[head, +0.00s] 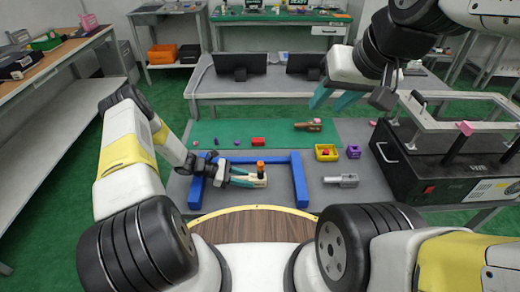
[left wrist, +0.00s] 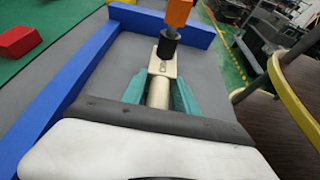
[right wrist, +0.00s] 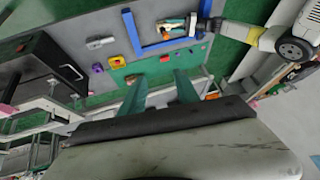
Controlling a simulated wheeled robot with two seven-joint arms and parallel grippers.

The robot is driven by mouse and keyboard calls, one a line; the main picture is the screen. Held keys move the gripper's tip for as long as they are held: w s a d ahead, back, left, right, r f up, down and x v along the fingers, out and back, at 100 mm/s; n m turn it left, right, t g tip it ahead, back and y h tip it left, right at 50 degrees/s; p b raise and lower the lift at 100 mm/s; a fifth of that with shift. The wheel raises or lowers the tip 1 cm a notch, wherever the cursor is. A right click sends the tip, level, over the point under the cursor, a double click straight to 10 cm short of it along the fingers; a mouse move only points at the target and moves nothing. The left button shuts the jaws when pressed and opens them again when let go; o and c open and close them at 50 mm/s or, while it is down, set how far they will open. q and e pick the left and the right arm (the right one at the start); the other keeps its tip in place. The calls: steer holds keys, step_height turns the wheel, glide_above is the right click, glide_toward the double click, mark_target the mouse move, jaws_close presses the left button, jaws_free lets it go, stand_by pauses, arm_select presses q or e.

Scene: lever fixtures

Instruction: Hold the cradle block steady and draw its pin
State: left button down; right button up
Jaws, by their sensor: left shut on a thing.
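The cream cradle block (head: 254,182) lies inside a blue frame (head: 301,182) on the grey table. Its pin stands upright in it, with an orange head (head: 260,166); in the left wrist view the orange head (left wrist: 179,12) sits above a black part (left wrist: 166,46). My left gripper (head: 236,177) is shut on the block; its teal fingers flank the block's round cream end (left wrist: 158,93). My right gripper (head: 335,96) is open and empty, raised beyond and to the right of the block. The block (right wrist: 172,25) also shows in the right wrist view, away from the right fingers.
A black machine (head: 435,165) stands further right. A red block (head: 258,141) and a brown object (head: 307,127) lie on the green mat behind.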

steer(key=shift+o, duration=1.1)
steer(key=shift+w+a+f, duration=0.1)
steer(key=shift+w, duration=0.45)
steer(key=m+g+h, duration=0.2)
steer(key=m+g, duration=0.4)
glide_above(261, 169)
steer(key=w, duration=0.1)
steer(key=f, duration=3.1)
steer(key=shift+w, duration=0.2)
steer(key=shift+f+m, duration=0.3)
steer(key=shift+f, duration=0.3)
step_height(261, 169, down, 12)
steer(key=shift+r, duration=0.15)
